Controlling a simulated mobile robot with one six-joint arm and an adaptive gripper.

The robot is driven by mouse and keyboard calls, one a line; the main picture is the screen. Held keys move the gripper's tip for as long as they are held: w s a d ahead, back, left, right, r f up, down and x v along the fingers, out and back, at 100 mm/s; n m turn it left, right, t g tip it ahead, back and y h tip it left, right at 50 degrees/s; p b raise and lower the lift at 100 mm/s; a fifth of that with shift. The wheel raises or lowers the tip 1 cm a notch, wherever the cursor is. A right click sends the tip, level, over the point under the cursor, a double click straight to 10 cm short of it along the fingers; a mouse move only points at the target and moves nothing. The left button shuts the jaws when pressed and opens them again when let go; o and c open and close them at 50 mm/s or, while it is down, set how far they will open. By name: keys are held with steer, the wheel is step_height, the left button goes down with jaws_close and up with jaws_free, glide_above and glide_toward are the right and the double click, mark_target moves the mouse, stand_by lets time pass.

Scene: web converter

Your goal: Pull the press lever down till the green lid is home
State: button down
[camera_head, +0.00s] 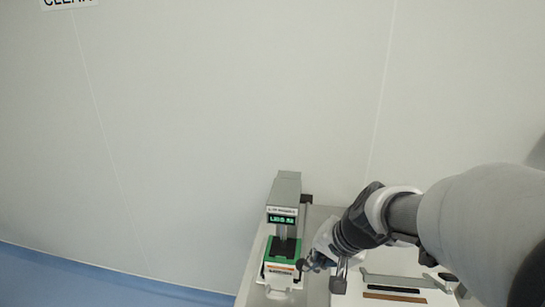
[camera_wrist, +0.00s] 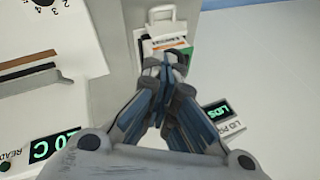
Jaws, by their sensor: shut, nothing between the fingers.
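The press (camera_head: 285,188) is a grey column with a small green display, standing left of my arm. Below its head is a green-edged piece (camera_head: 270,252) with a dark middle, which seems to be the green lid; I cannot tell whether it is fully seated. Green also shows just beyond my fingertips in the wrist view (camera_wrist: 186,49). A dark block (camera_head: 307,198) sits at the right of the press head. I cannot make out the lever clearly. My gripper (camera_head: 308,264) is shut and empty, close to the right of the green piece. In the wrist view its fingertips (camera_wrist: 165,65) meet.
A white tray (camera_wrist: 171,14) with a handle-like end lies beyond the fingertips. The press display (camera_wrist: 221,109) is close to the right finger. A panel with dark and brown strips (camera_head: 395,297) lies right of the gripper. Behind is a plain wall; blue floor shows at left.

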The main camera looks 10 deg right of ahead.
steer(key=shift+s+d+f, duration=0.1)
steer(key=shift+s+f, duration=0.3)
steer(key=shift+f, duration=0.4)
steer(key=w+d+r+p, duration=0.2)
steer(key=d+r+p, duration=0.3)
steer(key=r, duration=0.6)
steer(key=shift+w+d+r, duration=0.3)
steer(key=shift+d+r, duration=0.05)
steer(key=shift+r, duration=0.05)
